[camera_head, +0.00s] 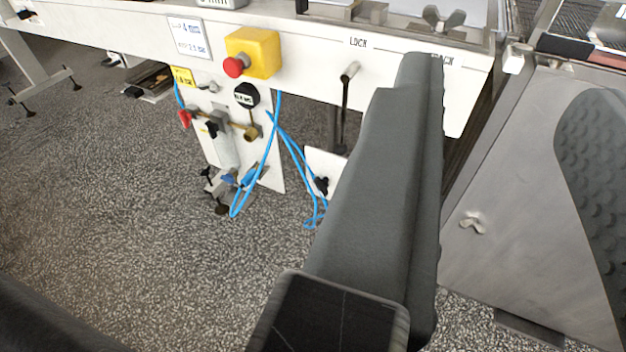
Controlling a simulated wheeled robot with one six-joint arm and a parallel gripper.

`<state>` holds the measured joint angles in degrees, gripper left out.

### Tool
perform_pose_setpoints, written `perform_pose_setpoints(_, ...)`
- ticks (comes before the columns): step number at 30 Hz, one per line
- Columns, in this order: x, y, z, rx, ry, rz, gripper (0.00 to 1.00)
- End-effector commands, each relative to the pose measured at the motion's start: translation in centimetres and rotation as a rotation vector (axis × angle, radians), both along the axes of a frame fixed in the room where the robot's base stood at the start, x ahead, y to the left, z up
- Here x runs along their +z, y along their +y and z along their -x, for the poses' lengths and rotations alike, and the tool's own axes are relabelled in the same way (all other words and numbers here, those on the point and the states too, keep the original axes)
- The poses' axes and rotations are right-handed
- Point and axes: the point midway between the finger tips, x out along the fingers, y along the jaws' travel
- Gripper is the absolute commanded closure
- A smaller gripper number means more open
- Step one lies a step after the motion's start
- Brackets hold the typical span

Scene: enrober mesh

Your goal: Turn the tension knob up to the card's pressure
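The card (188,38) is white with dark print and hangs on the white machine frame at upper left. Its lines seem to read "4 mm" and "2.5", but the small print is unclear. Below it, a panel (268,170) carries a round black dial (247,95) with a white label, too small to read. Under the dial are a black knob (213,127), a red handle (185,118) and a brass fitting (251,132). I cannot tell for sure which is the tension knob. My gripper (421,62) is a dark grey shape right of the panel, apart from it; its fingers cannot be told apart.
A yellow box with a red button (236,66) sits above the panel. Blue hoses (270,150) loop in front of it. A lever (346,95) hangs below the "LOCK" mark. A metal cabinet (530,190) stands at right.

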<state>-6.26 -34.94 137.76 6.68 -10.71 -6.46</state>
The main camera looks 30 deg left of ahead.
Motion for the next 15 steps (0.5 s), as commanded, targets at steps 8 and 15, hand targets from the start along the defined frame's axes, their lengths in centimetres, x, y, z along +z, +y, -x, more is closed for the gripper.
perform_pose_setpoints(8, -4.9, 3.1, -6.5, 0.022, 0.002, 0.008, 0.67)
perform_pose_setpoints(15, -9.7, 5.9, -11.1, 0.024, 0.001, 0.026, 0.67)
